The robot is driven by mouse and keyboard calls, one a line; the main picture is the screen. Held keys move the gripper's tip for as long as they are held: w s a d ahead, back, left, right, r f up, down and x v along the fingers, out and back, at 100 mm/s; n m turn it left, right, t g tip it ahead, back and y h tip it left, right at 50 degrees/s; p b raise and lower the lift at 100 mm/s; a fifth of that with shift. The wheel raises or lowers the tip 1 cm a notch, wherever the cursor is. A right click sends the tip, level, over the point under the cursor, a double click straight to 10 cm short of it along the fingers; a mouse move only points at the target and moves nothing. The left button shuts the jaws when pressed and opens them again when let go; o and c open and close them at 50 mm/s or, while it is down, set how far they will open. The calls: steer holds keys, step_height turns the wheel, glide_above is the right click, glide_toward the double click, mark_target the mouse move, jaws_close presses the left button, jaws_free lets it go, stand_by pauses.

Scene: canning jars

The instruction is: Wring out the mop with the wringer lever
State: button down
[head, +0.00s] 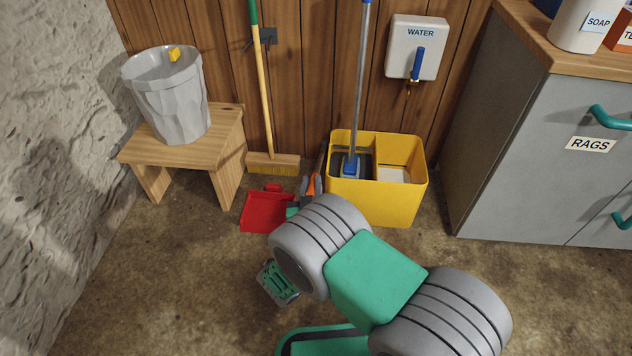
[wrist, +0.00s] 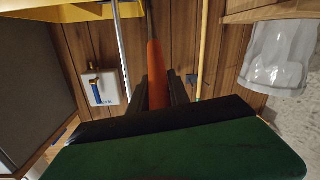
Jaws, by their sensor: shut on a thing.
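The yellow mop bucket (head: 392,207) stands on the floor against the wood wall. The mop (head: 360,80) stands nearly upright in its left compartment, with the blue clamp (head: 350,168) low inside; its strands are hidden. The wringer lever's orange grip (head: 314,184) is at the bucket's left side, and its dark shaft shows in the wrist view (wrist: 149,20). My gripper (head: 308,188) is shut around this orange grip (wrist: 156,75), one dark finger on each side. My arm partly hides the gripper in the head view.
A red dustpan (head: 262,209) lies just left of my gripper. A broom (head: 262,90) leans on the wall. A grey bin (head: 172,100) stands on a wooden stool (head: 228,128). A grey cabinet (head: 520,150) is at right. A water dispenser (head: 413,45) hangs above the bucket.

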steer(key=shift+w+a+r, duration=0.1)
steer(key=shift+a, duration=0.1)
steer(key=c, duration=1.6)
jaws_free()
steer(key=o, duration=0.4)
steer(key=shift+d, duration=0.25)
steer(key=shift+c, duration=0.2)
